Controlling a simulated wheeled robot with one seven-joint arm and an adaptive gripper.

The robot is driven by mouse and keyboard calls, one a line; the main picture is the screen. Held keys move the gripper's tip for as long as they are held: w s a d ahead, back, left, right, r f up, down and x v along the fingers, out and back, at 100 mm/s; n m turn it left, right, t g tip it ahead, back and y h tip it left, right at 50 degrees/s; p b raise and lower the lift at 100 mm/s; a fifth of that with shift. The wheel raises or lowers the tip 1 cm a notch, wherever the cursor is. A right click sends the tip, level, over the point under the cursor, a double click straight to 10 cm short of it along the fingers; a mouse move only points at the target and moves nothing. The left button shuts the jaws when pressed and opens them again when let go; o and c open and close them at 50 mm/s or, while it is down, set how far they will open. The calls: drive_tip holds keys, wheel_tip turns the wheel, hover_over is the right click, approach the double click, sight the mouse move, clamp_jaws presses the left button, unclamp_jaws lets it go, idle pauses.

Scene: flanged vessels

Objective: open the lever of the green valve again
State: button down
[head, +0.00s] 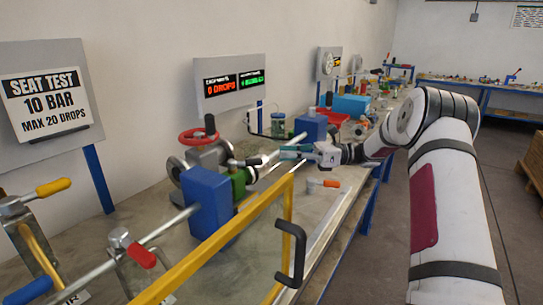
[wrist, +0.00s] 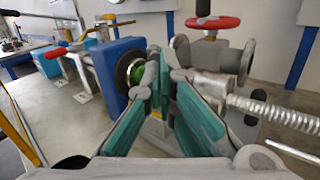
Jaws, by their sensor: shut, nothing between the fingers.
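The green valve (head: 238,183) sits between a blue block (head: 208,200) and a grey flanged body on the bench in the head view. In the wrist view a green ring (wrist: 137,72) shows beside the blue block (wrist: 118,68), partly covered by my fingers. My gripper (head: 264,158) has teal fingers and is shut and empty, just right of and above the green valve. In the wrist view the gripper (wrist: 162,62) has its fingers converging in front of the valve. I cannot make out the valve's lever clearly or tell whether the fingertips touch it.
A red handwheel (head: 198,136) tops the grey flanged body. A yellow frame bar (head: 215,243) with a black handle (head: 291,252) crosses the near side. A small orange-handled lever (head: 324,183) stands right of the valve. A display (head: 235,82) reads 0 drops.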

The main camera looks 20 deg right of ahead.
sight(261, 163)
drive_tip(key=s+a+r+m+t+h+p, duration=0.15)
drive_tip(key=s+m+t+h+p, duration=0.4)
drive_tip(key=m, duration=0.75)
drive_tip(key=s+a+r+m+t+h+p, duration=0.1)
drive_tip(key=s+a+m+t+h+p, duration=0.15)
drive_tip(key=s+m+p, duration=0.8)
drive_tip(key=w+a+m+b, duration=0.1)
drive_tip(key=w+a, duration=0.1)
drive_tip(key=w, duration=0.2)
drive_tip(key=w+a+f+m+b, duration=0.1)
drive_tip(key=w, duration=0.3)
drive_tip(key=w+a+f+m+b, duration=0.1)
drive_tip(key=w+a, duration=0.1)
drive_tip(key=w, duration=0.3)
drive_tip(key=shift+a+f+g, duration=0.25)
drive_tip(key=shift+a+g, duration=0.05)
drive_tip(key=shift+a, duration=0.05)
drive_tip(key=shift+w+d, duration=0.1)
drive_tip(key=shift+w, duration=0.15)
drive_tip(key=shift+w+d+f+b, duration=0.1)
drive_tip(key=shift+b, duration=0.25)
drive_tip(key=shift+w+d+n, duration=0.1)
drive_tip(key=shift+n, duration=0.15)
drive_tip(key=shift+g+y, duration=0.3)
